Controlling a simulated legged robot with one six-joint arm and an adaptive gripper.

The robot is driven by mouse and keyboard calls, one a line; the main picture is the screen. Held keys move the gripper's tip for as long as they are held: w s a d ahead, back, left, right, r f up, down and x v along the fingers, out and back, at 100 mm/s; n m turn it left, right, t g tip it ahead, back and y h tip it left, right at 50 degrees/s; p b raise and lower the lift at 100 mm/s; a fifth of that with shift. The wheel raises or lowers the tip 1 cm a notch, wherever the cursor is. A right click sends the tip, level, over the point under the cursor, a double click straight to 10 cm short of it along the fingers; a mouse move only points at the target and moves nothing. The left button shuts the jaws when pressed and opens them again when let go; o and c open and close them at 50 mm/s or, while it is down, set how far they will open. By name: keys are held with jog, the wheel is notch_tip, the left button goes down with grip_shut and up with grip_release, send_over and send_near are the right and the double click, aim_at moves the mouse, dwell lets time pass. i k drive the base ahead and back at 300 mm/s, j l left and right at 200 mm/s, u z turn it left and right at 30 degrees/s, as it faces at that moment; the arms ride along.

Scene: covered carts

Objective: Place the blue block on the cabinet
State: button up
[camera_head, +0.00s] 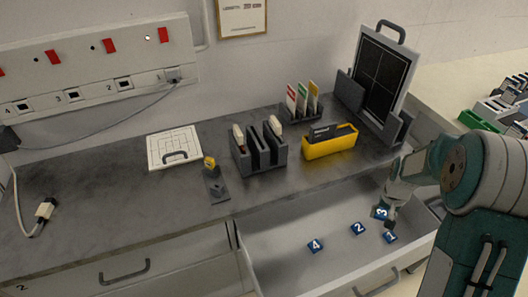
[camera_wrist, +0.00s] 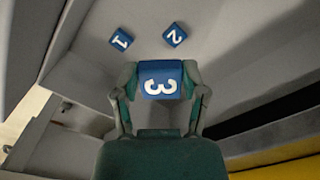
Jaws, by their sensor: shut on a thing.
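My gripper (camera_head: 388,212) is shut on a blue block with a white 3 (camera_head: 381,212), over the open drawer at the right. In the wrist view the block (camera_wrist: 161,80) sits between both fingers of my gripper (camera_wrist: 161,85). Blue blocks numbered 1 (camera_head: 390,237), 2 (camera_head: 359,228) and 4 (camera_head: 315,246) lie on the drawer floor. Blocks 1 (camera_wrist: 121,40) and 2 (camera_wrist: 174,35) also show in the wrist view. The cabinet's dark grey top (camera_head: 110,215) is left of and behind the drawer (camera_head: 285,225).
On the top stand a white grid board (camera_head: 174,147), a grey slotted holder (camera_head: 262,160), a yellow bin (camera_head: 330,145), a card rack (camera_head: 300,113) and a dark framed panel (camera_head: 385,70). A yellow-knobbed grey piece (camera_head: 216,187) stands near the front edge. The left part of the top is mostly clear.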

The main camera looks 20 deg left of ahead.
aim_at(103, 185)
jog(key=k+j+u, duration=0.45)
jog(key=u, duration=0.2)
jog(key=k+j+u, duration=0.1)
jog(key=j+u, duration=0.2)
jog(key=j, duration=0.2)
